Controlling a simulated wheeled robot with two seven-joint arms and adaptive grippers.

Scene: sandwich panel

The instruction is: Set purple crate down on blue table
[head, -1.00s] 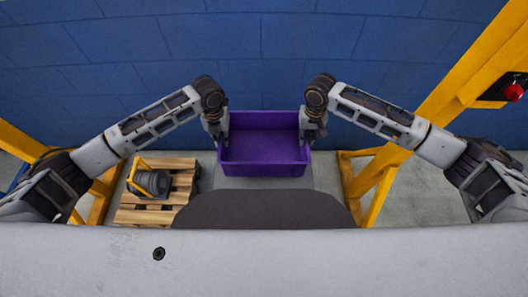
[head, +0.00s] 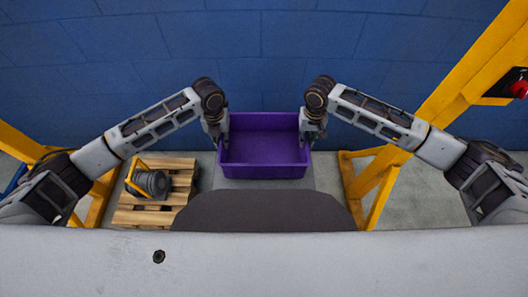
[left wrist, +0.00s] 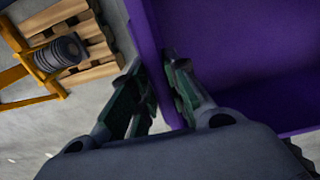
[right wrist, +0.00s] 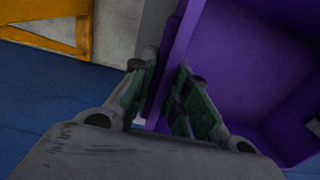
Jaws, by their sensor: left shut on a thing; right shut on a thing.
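The purple crate (head: 263,170) is level in front of me and looks empty. My left gripper (head: 222,141) is shut on its left wall. In the left wrist view that wall (left wrist: 148,35) runs between the two fingers. My right gripper (head: 306,139) is shut on the right wall. In the right wrist view the wall (right wrist: 184,30) passes between the fingers, and the crate's inside shows at right. The crate appears held above the grey floor. I cannot make out a blue table for sure.
A blue block wall (head: 270,65) stands behind the crate. A wooden pallet (head: 183,175) with a dark reel on a yellow frame (head: 150,183) is at left. A yellow frame (head: 380,175) with a red button stands at right. Grey floor (head: 418,190) lies clear at far right.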

